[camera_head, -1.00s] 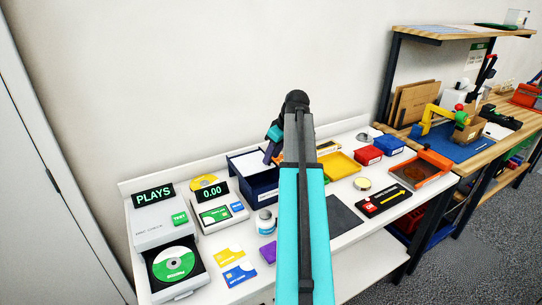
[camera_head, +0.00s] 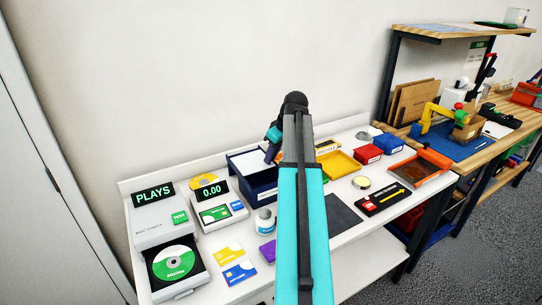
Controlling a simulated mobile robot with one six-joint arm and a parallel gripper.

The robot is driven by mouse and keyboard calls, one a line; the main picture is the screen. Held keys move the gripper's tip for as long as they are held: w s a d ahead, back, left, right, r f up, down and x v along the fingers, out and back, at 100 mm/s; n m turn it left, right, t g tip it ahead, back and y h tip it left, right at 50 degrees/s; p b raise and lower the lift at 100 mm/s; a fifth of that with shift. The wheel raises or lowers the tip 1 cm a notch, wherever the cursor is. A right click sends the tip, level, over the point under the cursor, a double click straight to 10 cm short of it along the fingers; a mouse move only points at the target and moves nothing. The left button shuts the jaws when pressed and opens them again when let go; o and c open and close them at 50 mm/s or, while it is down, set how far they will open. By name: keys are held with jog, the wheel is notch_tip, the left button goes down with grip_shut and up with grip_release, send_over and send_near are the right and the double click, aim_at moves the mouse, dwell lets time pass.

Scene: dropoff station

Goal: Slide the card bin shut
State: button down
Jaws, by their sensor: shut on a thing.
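A navy blue bin (camera_head: 262,188) with a white sheet or panel in its top stands at the back middle of the white table; I take it for the card bin. My gripper (camera_head: 271,154) is at the bin's back right part, low over its top. It appears shut on the bin, but the fingertips are small and partly hidden. My own arm covers the bin's right side, so how far the bin is open cannot be seen.
A disc checker (camera_head: 162,225) with its tray out and a card reader (camera_head: 220,212) stand left. A yellow tray (camera_head: 340,164) and red box (camera_head: 368,153) are right.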

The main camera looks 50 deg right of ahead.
jog(key=shift+s+a+p, duration=0.1)
jog(key=shift+s+a, duration=0.3)
jog(key=shift+s, duration=0.9)
jog(key=shift+s+a+p, duration=0.15)
jog(key=shift+s+a, duration=0.3)
jog(key=shift+s, duration=0.85)
jog(key=shift+s+a+p, duration=0.1)
jog(key=shift+s+a, duration=0.3)
jog(key=shift+s, duration=0.9)
jog(key=c, duration=1.7)
grip_release()
jog(key=shift+s, duration=0.1)
jog(key=shift+o, duration=0.2)
jog(key=shift+r, duration=0.15)
jog(key=shift+s+r, duration=0.1)
jog(key=shift+r, duration=0.2)
jog(key=b+v, duration=0.2)
jog(key=v, duration=1.1)
jog(key=shift+f, duration=0.1)
